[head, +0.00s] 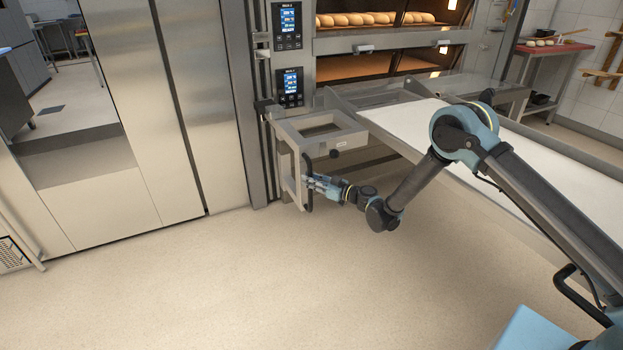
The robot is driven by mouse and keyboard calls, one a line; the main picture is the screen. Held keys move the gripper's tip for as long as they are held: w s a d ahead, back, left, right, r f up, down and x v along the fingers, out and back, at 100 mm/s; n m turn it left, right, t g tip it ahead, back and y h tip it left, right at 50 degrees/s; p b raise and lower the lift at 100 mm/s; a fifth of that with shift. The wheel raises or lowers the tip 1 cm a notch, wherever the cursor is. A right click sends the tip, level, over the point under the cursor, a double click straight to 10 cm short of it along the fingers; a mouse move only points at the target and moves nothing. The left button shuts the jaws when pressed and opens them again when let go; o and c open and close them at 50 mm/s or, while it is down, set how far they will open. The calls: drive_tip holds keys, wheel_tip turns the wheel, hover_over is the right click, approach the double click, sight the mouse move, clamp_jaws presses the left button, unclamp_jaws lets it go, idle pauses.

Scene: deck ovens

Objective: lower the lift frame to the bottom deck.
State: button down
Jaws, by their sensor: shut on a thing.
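The grey metal lift frame (289,138) is at the left front of the deck ovens, beside a long loader with a white belt (400,120). A dark upright handle (308,192) hangs on the frame's front side. My gripper (313,184) is shut on this handle, low down near the floor. The fingers are small in view and partly hidden by the handle. The upper decks (368,64) show open fronts, with loaves in the top one. The lowest deck is mostly hidden behind the frame and the loader.
Two control panels (290,87) with lit screens are on the oven's left post. Tall steel doors (150,110) stand at the left. The floor (230,285) in front is clear. A red-topped table (555,48) with loaves is at the back right.

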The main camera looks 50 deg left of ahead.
drive_tip(key=shift+w+f, duration=0.15)
drive_tip(key=shift+w, duration=0.25)
drive_tip(key=c, duration=1.5)
unclamp_jaws()
drive_tip(key=shift+f, duration=0.1)
drive_tip(key=shift+s, duration=0.25)
drive_tip(key=v, duration=1.2)
drive_tip(key=shift+a, duration=0.1)
